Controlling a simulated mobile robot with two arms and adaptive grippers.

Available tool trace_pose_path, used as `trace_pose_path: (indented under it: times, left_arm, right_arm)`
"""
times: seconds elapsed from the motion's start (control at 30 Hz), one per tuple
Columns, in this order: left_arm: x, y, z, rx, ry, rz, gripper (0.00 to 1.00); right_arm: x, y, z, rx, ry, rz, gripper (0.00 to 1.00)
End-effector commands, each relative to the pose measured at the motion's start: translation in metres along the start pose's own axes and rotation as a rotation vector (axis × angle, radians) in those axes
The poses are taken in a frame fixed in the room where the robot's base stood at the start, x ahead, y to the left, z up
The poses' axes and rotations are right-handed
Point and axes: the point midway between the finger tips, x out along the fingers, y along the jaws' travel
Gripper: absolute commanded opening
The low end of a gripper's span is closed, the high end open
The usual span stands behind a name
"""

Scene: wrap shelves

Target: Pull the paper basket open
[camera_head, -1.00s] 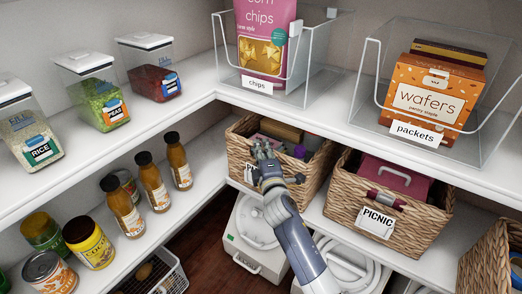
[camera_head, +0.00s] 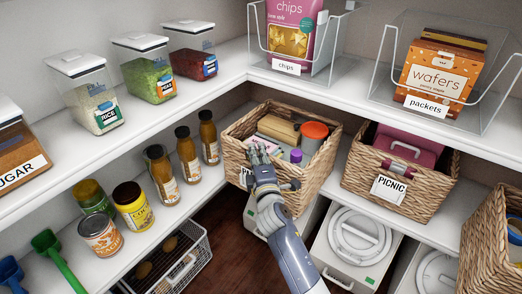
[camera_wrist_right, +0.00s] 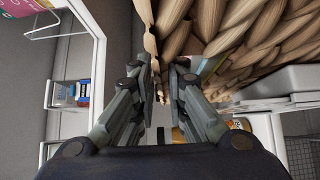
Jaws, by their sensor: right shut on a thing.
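The paper basket (camera_head: 308,182) is a woven basket on the lower shelf in the corner, holding several items, and it juts out past the shelf's front edge. Its front label is mostly hidden behind my right gripper. My right gripper (camera_head: 257,157) is shut on the front rim of the paper basket. In the right wrist view my right gripper (camera_wrist_right: 168,75) has its fingers at the basket's weave (camera_wrist_right: 210,22); the exact contact is hard to see. My left gripper is not in view.
The picnic basket (camera_head: 440,190) stands to the right, with another woven basket (camera_head: 482,250) beyond it. Sauce bottles (camera_head: 187,153) and jars stand on the left shelf. The upper shelf (camera_head: 330,94) runs above. White lidded bins (camera_head: 355,245) and a wire basket (camera_head: 180,265) sit below.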

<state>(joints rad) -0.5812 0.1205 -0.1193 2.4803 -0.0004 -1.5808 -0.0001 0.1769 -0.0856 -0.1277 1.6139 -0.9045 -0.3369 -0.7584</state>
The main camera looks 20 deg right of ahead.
Motion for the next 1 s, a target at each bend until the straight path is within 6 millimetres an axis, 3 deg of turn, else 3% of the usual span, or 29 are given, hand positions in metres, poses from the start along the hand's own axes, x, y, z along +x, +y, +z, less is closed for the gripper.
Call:
trace_pose_path:
  times: [0.7, 0.73, 0.8, 1.0]
  left_arm:
    - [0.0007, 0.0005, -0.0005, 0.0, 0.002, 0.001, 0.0]
    - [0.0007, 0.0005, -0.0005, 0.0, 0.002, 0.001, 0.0]
    - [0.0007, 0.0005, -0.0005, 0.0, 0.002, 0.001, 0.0]
    - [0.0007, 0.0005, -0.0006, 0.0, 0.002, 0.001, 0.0]
  right_arm:
    - [-0.0119, -0.0011, -0.0114, 0.0, -0.001, -0.003, 0.0]
    - [-0.0118, -0.0012, -0.0114, 0.0, -0.001, -0.003, 0.15]
    - [-0.0118, -0.0011, -0.0113, 0.0, -0.001, -0.003, 0.31]
    - [-0.0117, -0.0005, -0.0114, 0.0, -0.001, -0.001, 0.33]
